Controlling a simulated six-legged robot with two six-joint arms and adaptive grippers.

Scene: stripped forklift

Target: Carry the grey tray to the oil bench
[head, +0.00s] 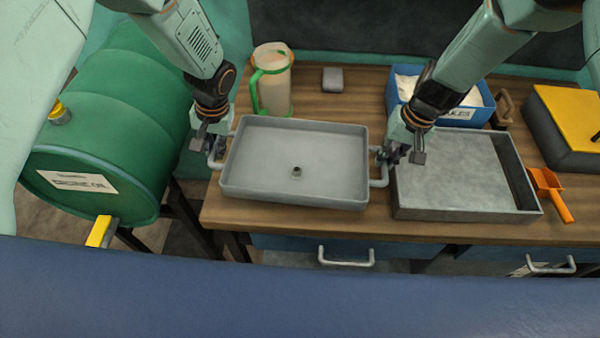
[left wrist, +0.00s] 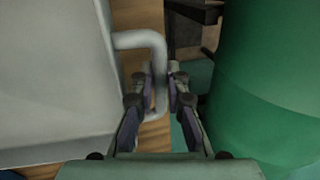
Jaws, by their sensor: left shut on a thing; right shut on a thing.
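The grey tray (head: 265,160) is at the left part of the wooden bench, with a small dark object or plug (head: 297,171) on its floor. My left gripper (head: 212,150) is shut on the tray's left handle. The left wrist view shows that grey handle (left wrist: 158,50) running between the fingers (left wrist: 160,80), with the tray's wall (left wrist: 60,80) beside it. My right gripper (head: 388,155) is shut at the tray's right handle (head: 379,182), which it partly hides. The tray looks about level; I cannot tell whether it touches the bench top.
A second, darker grey tray (head: 465,214) stands close on the right. A jug with green trim (head: 272,85) and a blue bin (head: 470,115) are behind. An orange scoop (head: 552,193) lies at right.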

